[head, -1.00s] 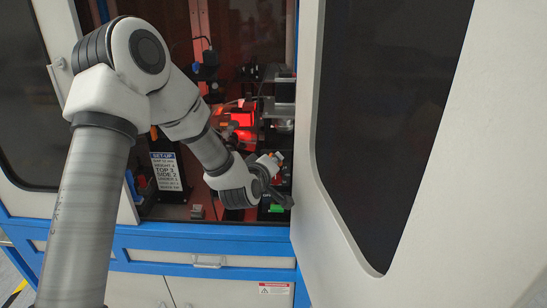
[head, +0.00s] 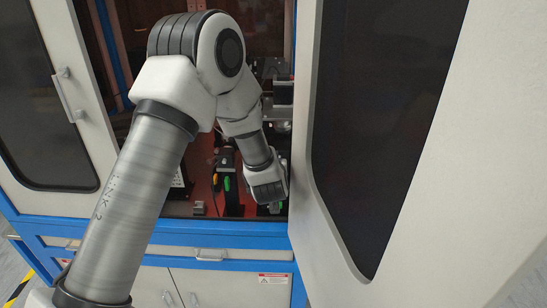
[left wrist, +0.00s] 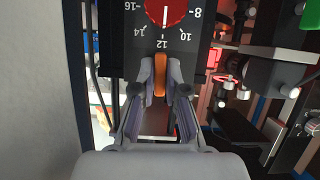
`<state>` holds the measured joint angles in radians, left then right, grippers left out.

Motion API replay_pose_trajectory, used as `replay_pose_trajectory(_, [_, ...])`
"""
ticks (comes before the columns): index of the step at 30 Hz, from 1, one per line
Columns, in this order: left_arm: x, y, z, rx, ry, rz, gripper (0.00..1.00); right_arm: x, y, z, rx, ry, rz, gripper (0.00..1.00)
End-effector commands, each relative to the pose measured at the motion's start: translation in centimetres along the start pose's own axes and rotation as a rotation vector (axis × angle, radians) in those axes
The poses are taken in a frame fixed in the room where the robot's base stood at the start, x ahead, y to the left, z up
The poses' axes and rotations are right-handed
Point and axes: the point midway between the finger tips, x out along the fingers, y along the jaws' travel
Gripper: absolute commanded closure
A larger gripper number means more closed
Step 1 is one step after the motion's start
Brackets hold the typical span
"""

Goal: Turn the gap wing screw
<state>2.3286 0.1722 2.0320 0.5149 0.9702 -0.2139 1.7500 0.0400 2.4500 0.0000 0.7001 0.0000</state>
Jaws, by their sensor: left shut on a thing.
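The orange wing screw (left wrist: 160,68) shows in the left wrist view, just under a dark panel with a red dial (left wrist: 165,10) and a white number scale. My left gripper (left wrist: 160,88) has its two grey fingers on either side of the screw and is shut on it. The dial's white pointer line points toward the 12 mark. In the head view my left arm reaches into the open cabinet; its wrist hides most of the gripper and the screw. My right gripper is in neither view.
The open cabinet door (head: 335,215) stands close on the right of my left arm. The blue front sill (head: 200,235) runs below the opening. Metal fixtures, knobs (left wrist: 290,91) and a green part (left wrist: 311,16) crowd the right of the wrist view.

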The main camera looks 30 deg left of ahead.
Motion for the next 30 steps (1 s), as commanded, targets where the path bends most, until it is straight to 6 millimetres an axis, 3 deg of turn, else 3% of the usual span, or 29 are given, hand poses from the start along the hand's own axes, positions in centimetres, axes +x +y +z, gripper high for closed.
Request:
replay_pose_trajectory(19, [0.04, 0.02, 0.04, 0.058, 0.0, -0.024, 1.0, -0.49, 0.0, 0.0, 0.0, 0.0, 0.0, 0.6])
replay_pose_trajectory(21, [0.04, 0.02, 0.04, 0.058, 0.0, -0.024, 0.7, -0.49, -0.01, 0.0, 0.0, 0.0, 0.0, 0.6])
replay_pose_trajectory(22, [0.04, 0.02, 0.04, 0.058, 0.0, -0.024, 0.64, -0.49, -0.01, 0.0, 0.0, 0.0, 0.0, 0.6])
replay_pose_trajectory(30, [0.0, 0.02, 0.03, 0.057, 0.0, -0.024, 0.64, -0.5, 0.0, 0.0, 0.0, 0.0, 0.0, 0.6])
